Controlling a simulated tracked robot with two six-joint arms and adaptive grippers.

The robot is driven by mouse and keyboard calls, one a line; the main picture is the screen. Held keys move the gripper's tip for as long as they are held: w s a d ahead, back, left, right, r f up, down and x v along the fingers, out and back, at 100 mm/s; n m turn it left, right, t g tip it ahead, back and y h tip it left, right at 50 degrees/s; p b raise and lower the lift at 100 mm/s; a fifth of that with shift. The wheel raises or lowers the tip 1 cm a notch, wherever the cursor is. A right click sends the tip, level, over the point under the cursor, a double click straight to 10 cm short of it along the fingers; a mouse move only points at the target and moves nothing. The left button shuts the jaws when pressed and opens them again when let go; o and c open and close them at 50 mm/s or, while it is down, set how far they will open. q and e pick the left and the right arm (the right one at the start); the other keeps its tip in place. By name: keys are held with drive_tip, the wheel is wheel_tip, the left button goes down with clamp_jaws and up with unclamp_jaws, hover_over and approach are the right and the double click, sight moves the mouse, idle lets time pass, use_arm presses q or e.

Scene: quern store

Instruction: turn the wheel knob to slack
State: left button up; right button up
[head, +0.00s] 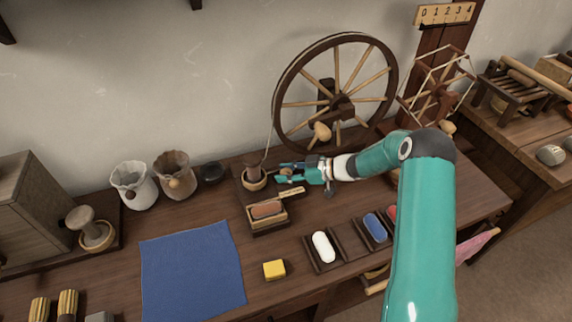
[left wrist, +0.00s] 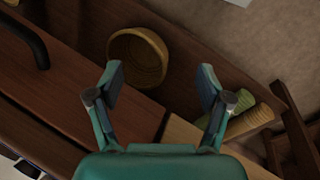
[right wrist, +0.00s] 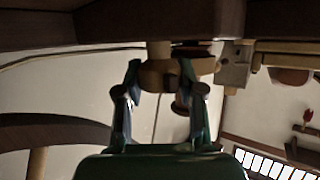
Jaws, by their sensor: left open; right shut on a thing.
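The spinning wheel (head: 337,95) stands at the back of the bench. My right gripper (head: 281,173) reaches in from the right, low in front of the wheel's left side.
A small wooden box with a brown block (head: 267,210) sits below the gripper. A wooden cup (head: 253,184) stands left of the fingertips. A round basket (left wrist: 138,58) is beyond my left gripper.

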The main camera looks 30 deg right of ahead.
drive_tip(key=shift+n+g+y, duration=0.8)
drive_tip(key=shift+n, duration=0.2)
drive_tip(key=shift+n+g+y, duration=0.3)
drive_tip(key=shift+d, duration=0.1)
drive_tip(key=o, duration=1.1)
drive_tip(key=shift+o, duration=0.2)
drive_tip(key=v, duration=1.2)
drive_tip(key=shift+w, duration=0.1)
